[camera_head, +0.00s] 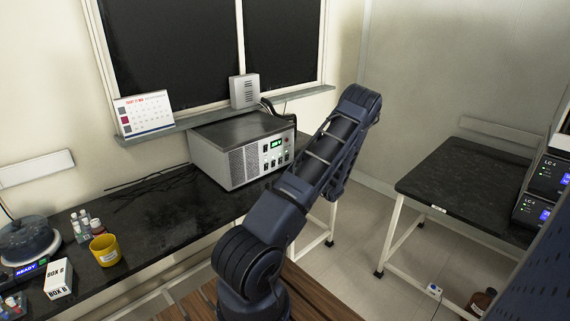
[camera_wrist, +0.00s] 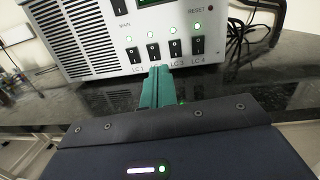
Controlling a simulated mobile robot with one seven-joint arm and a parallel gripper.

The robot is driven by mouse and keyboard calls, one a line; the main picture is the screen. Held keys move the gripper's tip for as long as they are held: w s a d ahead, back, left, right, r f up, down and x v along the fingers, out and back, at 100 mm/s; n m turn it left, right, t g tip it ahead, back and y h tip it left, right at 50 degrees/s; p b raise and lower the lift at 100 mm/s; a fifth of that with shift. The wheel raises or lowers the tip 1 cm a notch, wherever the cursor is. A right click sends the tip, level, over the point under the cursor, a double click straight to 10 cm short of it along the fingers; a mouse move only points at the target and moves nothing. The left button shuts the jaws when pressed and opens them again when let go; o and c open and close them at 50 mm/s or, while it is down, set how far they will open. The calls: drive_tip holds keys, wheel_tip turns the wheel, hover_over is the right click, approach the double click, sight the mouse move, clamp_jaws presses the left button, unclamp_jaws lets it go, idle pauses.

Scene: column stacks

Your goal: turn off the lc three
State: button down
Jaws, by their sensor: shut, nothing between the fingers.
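A grey control box (camera_head: 240,150) stands on the black bench, its front panel facing right in the head view. In the wrist view its panel carries a row of black rocker switches with lamps above them. The LC 3 switch (camera_wrist: 174,48) has its label just below and a lit green lamp (camera_wrist: 171,30) above. My gripper (camera_wrist: 158,70) is shut and empty, with teal fingertips just below the row, under the switch left of LC 3. The fingers hide that switch's label. Contact with the panel cannot be told. In the head view my gripper is not visible.
Black cables (camera_wrist: 262,40) hang right of the box. A calendar (camera_head: 143,112) and a small speaker-like box (camera_head: 244,91) sit on the sill above. A yellow cup (camera_head: 105,250) and small bottles stand on the bench at left. Stacked LC units (camera_head: 545,180) stand at right.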

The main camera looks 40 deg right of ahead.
sight(281, 158)
drive_tip(key=shift+s+d+f+m+h, duration=0.7)
drive_tip(key=shift+s+d+f, duration=0.15)
drive_tip(key=shift+d+f, duration=0.1)
drive_tip(key=shift+w+r, duration=0.1)
drive_tip(key=w, duration=0.4)
drive_tip(key=w+r, duration=0.1)
drive_tip(key=w, duration=0.8)
drive_tip(key=shift+w+r, duration=0.3)
drive_tip(key=shift+w, duration=0.05)
drive_tip(key=shift+w+r, duration=0.25)
drive_tip(key=shift+w, duration=0.1)
drive_tip(key=s+r, duration=0.1)
drive_tip(key=s, duration=1.3)
drive_tip(key=shift+s+r, duration=0.2)
